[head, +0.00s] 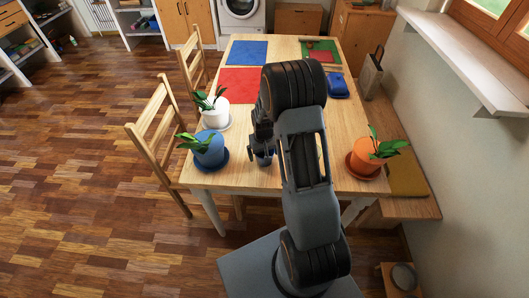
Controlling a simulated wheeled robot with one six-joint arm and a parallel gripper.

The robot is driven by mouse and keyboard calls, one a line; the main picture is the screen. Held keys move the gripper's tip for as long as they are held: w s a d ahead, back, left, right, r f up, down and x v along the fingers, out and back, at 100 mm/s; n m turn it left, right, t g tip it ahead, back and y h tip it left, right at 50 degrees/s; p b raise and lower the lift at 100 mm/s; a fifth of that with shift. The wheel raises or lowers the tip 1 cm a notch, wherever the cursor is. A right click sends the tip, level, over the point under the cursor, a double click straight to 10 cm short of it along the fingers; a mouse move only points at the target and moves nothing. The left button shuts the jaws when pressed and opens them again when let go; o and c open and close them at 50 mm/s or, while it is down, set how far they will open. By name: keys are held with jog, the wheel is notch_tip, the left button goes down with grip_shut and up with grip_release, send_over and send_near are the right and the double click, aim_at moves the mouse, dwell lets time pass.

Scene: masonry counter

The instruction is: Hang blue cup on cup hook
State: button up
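My gripper (262,152) points down over the near part of the wooden table. Its fingers are small and dark, and part of the wrist is in front of them. I cannot tell if they are open or shut, or if anything is between them. I cannot make out a blue cup for certain, nor a cup hook. My own arm covers the middle of the table and could hide either one.
The table (228,180) carries a blue pot (208,151), a white pot (215,116) and an orange pot (365,158), each with a plant. Blue (248,52) and red (240,82) mats lie farther back. A blue item (338,87) lies right. Chairs (152,130) stand left.

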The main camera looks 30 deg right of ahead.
jog(key=shift+r, duration=0.1)
notch_tip(320, 180, up, 12)
jog(key=s+a+r+t, duration=0.1)
jog(key=s+a+r, duration=0.2)
jog(key=s, duration=0.2)
jog(key=s+a+r+n+t, duration=0.1)
jog(key=s+a+r, duration=0.2)
jog(key=s, duration=0.3)
jog(key=s+a+r+t, duration=0.1)
jog(key=s+a+r, duration=0.2)
jog(key=s+r, duration=0.2)
jog(key=shift+s+a+r+t+b, duration=0.2)
jog(key=shift+s+t+b, duration=0.15)
jog(key=shift+s, duration=0.35)
jog(key=shift+w, duration=0.1)
